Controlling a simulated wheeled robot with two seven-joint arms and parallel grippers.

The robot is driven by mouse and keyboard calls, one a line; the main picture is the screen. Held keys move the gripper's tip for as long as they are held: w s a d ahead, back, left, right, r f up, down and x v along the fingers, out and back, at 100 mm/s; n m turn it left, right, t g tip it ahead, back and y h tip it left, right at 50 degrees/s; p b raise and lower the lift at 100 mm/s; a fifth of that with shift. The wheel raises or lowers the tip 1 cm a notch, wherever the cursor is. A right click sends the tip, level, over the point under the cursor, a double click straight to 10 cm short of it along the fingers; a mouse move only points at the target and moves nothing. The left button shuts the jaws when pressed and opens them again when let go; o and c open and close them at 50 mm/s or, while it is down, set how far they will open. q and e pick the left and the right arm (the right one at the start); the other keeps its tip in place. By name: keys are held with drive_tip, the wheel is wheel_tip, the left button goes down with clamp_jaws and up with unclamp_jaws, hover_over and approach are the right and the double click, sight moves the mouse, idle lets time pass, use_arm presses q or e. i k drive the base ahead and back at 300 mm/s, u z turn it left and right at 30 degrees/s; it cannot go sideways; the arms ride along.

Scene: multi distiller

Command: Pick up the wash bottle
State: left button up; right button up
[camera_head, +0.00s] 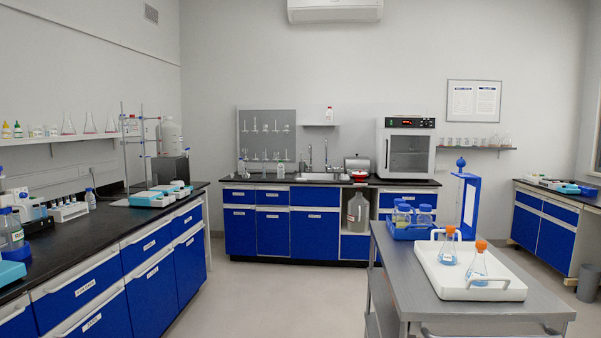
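I cannot tell for sure which bottle is the wash bottle. A small pale bottle (281,170) stands by the sink on the back counter. Small bottles with yellow and green tops (6,130) stand on the left wall shelf. A blue-capped clear bottle (90,198) is on the left bench, and a larger labelled one (12,230) is at the left edge. Neither of my grippers is in view.
A grey cart (395,275) at the right front holds a white tray (505,290) with two orange-stoppered flasks (477,264) and a blue rack of bottles (402,216). The black-topped left bench (95,235) runs along the wall. The floor (270,300) between bench and cart is clear.

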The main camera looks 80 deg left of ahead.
sight(280, 167)
drive_tip(key=u, duration=2.75)
